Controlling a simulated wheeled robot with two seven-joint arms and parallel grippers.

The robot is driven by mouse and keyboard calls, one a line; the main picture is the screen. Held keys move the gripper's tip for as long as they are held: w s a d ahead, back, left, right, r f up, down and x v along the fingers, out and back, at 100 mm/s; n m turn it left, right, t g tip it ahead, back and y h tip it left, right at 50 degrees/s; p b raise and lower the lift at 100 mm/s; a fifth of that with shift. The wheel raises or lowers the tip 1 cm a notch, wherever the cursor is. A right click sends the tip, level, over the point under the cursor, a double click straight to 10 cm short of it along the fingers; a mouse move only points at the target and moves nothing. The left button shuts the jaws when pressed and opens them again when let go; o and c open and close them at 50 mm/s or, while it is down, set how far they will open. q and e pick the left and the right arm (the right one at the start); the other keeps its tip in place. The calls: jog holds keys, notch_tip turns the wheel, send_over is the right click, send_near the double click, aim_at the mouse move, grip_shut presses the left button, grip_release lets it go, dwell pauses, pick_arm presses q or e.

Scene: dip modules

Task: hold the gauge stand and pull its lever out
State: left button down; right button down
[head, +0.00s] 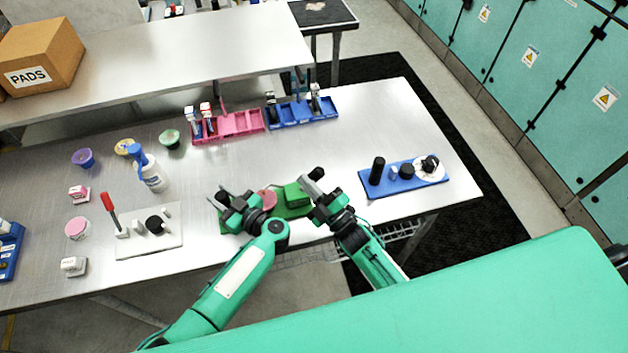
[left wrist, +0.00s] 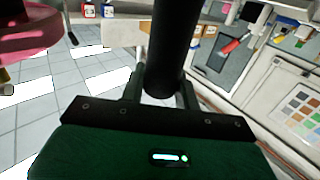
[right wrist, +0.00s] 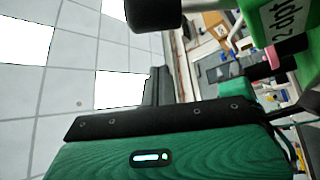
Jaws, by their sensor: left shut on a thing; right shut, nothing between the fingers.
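The gauge stand is a green base (head: 290,212) at the table's front edge, with a pink round part (head: 267,199) and a green block (head: 295,194). The block shows close up in the right wrist view (right wrist: 285,25), with "2 dpt" lettering. My left gripper (head: 240,203) is shut on the stand's black post, which stands between its fingers in the left wrist view (left wrist: 172,45). My right gripper (head: 310,187) is shut and empty beside the block. A black knob (head: 316,173), probably the lever's end, is just beyond its fingertips; it also shows in the right wrist view (right wrist: 152,12).
A white board with a red-handled lever (head: 150,240) lies to the left. A blue board (head: 405,184) with black parts lies to the right. Pink (head: 237,124) and blue (head: 290,115) trays stand behind. The metal table between these is mostly clear.

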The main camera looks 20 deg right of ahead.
jog(key=v, duration=0.9)
jog(key=shift+f, duration=0.3)
jog(key=shift+d, duration=0.1)
pick_arm(q)
jog(key=c, duration=0.9)
grip_release()
jog(key=shift+c, duration=0.2)
jog(key=shift+r, duration=3.75)
jog(key=shift+s+d, duration=0.1)
jog(key=shift+s, duration=0.05)
jog(key=v, duration=0.8)
jog(key=shift+s+d, duration=0.15)
jog(key=shift+s, duration=0.2)
